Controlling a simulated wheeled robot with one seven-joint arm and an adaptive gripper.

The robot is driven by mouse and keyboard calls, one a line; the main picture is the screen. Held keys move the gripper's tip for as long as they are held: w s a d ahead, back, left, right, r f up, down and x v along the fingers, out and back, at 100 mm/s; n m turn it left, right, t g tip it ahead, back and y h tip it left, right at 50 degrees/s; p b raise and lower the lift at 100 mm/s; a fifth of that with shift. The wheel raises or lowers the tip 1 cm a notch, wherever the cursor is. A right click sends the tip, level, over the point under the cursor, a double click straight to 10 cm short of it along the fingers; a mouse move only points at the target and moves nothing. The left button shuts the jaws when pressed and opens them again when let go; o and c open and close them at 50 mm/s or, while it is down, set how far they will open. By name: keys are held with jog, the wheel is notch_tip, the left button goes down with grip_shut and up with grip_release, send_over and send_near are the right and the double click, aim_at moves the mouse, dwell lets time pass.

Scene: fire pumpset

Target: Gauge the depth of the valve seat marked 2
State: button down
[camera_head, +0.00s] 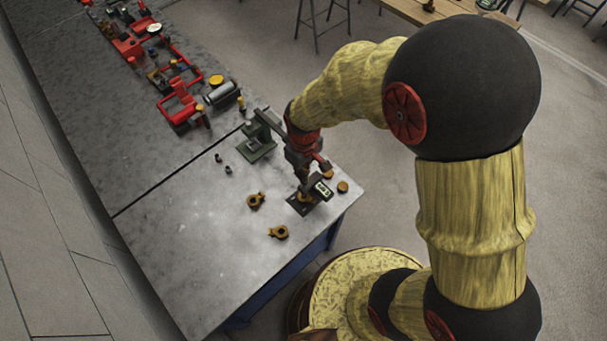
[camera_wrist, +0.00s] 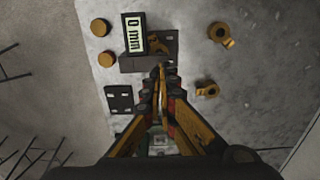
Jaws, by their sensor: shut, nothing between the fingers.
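A depth gauge with a display reading "0 mm" (camera_wrist: 134,33) stands on a dark base plate (camera_wrist: 147,63) in the wrist view; the display also shows in the head view (camera_head: 323,190). A brass part (camera_wrist: 158,45) is beside the display, partly hidden. Two brass valve bodies with lugs lie loose on the table, one farther (camera_wrist: 220,35) and one nearer (camera_wrist: 208,90); they also show in the head view (camera_head: 256,200) (camera_head: 278,232). I cannot read any number marks. My gripper (camera_wrist: 160,72) is shut and empty, its tips close to the gauge's base plate; contact cannot be told.
Two round brass discs (camera_wrist: 99,27) (camera_wrist: 106,60) and a dark holed plate (camera_wrist: 120,98) lie left of the gauge in the wrist view. A green stand (camera_head: 258,142) is behind my gripper. Red pump parts (camera_head: 180,100) fill the far table. The table's near left is clear.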

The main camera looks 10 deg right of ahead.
jog(key=shift+f+b, duration=0.45)
jog(key=shift+f, duration=0.25)
jog(key=shift+r, duration=0.15)
dwell(0.6)
jog(key=shift+r+p, duration=2.6)
jog(key=shift+r, duration=0.85)
